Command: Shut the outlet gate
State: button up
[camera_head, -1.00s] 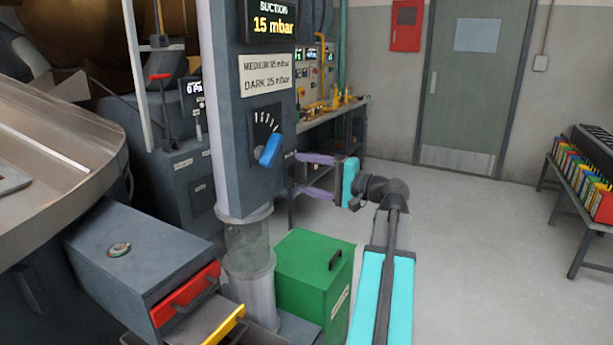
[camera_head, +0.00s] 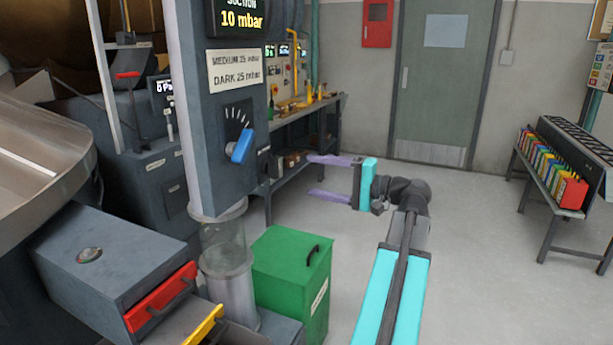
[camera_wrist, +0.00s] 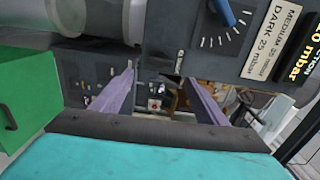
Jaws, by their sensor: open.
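My gripper (camera_head: 312,176) is open and empty, its two purple fingers pointing left in the head view, right of the grey column (camera_head: 205,130). In the wrist view the fingers (camera_wrist: 160,75) are spread with nothing between them. No part is legibly marked as the outlet gate. At the lower left, a grey box (camera_head: 110,255) has a red front with a handle (camera_head: 160,297). A yellow-edged plate (camera_head: 203,326) sits below it, partly cut off by the frame. My gripper is well away from both.
The column carries a blue lever (camera_head: 242,146) on a dial and a display (camera_head: 241,18) reading 10 mbar. A green bin (camera_head: 290,275) stands beside a clear cylinder (camera_head: 222,242). A bench (camera_head: 310,115) lies behind. Floor at right is open up to a rack (camera_head: 555,185).

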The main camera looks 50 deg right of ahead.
aim_at(190, 320)
jog(key=k, duration=1)
